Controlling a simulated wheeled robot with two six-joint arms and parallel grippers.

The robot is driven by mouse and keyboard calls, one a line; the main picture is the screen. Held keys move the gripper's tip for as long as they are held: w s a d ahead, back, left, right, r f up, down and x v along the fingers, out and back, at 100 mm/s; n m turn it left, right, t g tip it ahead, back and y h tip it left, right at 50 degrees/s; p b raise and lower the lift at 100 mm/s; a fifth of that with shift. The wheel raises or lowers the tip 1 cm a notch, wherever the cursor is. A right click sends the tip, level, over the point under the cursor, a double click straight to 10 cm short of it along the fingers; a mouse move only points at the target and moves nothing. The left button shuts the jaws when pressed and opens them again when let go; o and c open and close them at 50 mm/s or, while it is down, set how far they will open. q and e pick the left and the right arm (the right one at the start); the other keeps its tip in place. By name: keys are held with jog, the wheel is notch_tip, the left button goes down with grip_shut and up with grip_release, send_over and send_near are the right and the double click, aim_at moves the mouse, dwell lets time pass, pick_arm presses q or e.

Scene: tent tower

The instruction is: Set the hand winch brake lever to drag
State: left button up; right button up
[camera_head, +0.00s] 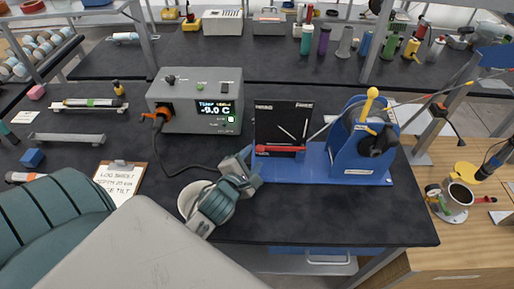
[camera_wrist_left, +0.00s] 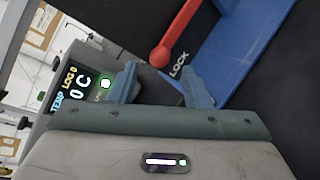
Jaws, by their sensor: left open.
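The hand winch (camera_head: 359,154) is a blue unit with a yellow-knobbed crank on a blue base plate (camera_head: 315,173). The red brake lever (camera_head: 281,149) lies nearly level along the foot of an upright black panel (camera_head: 284,126), its knob at the left end. In the left wrist view the red lever (camera_wrist_left: 178,32) ends in a round knob just beyond my fingertips, beside a white "LOCK" label (camera_wrist_left: 179,66). My left gripper (camera_head: 250,166) is open and empty at the base plate's left end; its spread fingers also show in the wrist view (camera_wrist_left: 161,86). My right gripper is not in view.
A grey temperature box (camera_head: 176,122) reading -9.0 C stands behind left, with a black cable looping to the bench. A clipboard (camera_head: 119,181) lies left.

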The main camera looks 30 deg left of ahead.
aim_at(258, 151)
pick_arm(q)
jog(key=p+x, duration=0.1)
jog(key=x, duration=0.2)
jog(key=shift+w, duration=0.3)
jog(key=shift+f, duration=0.15)
jog(key=shift+c, duration=1.3)
jog(key=c, duration=0.4)
grip_shut()
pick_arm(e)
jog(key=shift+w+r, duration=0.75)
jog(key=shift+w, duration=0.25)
